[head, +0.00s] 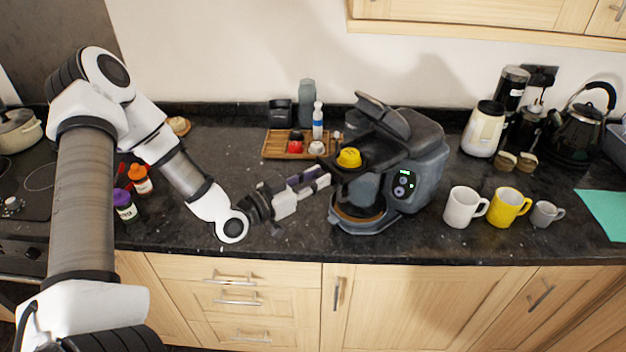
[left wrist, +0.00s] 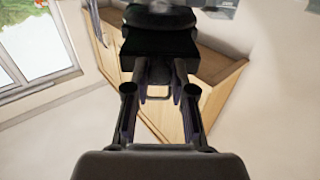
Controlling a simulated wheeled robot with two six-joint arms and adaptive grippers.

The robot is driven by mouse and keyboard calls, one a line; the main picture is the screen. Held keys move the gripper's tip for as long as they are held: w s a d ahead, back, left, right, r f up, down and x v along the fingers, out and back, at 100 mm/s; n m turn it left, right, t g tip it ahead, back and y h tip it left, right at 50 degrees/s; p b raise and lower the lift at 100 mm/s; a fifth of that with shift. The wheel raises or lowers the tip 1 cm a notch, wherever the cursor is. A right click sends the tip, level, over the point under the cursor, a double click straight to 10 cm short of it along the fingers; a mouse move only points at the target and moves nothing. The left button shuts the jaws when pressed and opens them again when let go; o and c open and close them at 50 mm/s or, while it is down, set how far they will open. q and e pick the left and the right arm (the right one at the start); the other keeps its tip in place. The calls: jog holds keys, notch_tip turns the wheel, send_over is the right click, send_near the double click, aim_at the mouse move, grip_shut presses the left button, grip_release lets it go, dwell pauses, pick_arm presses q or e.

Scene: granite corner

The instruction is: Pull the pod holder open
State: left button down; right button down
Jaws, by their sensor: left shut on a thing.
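The dark grey coffee machine (head: 425,165) stands on the counter with its lid (head: 385,115) raised. Its pod holder (head: 347,172) juts out to the left, and a yellow pod (head: 348,157) shows on top of it. My left gripper (head: 326,175) reaches in from the left and is shut on the front of the pod holder. In the left wrist view the fingers (left wrist: 160,88) meet a dark block, which looks like the holder (left wrist: 158,45). The exact contact is partly hidden. My right gripper is in neither view.
A wooden tray (head: 275,150) with a red and a white pod and a bottle (head: 318,120) stands behind the gripper. White (head: 460,207), yellow (head: 505,208) and grey (head: 543,214) mugs stand right of the machine. Spice jars (head: 125,207) sit left. The counter before the gripper is clear.

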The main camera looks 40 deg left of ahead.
pick_arm(q)
jog(key=c, duration=1.3)
grip_release()
jog(key=shift+w+d+f, duration=0.15)
jog(key=shift+w+d, duration=0.05)
jog(key=o, duration=0.3)
jog(key=shift+s, duration=0.1)
jog(key=shift+o, duration=0.2)
jog(key=shift+s+a+r, duration=0.2)
jog(key=shift+s+a, duration=0.1)
jog(key=shift+s, duration=0.1)
jog(key=shift+w+r, duration=0.15)
jog(key=shift+r, duration=0.05)
notch_tip(320, 180, up, 10)
jog(key=shift+f, duration=0.2)
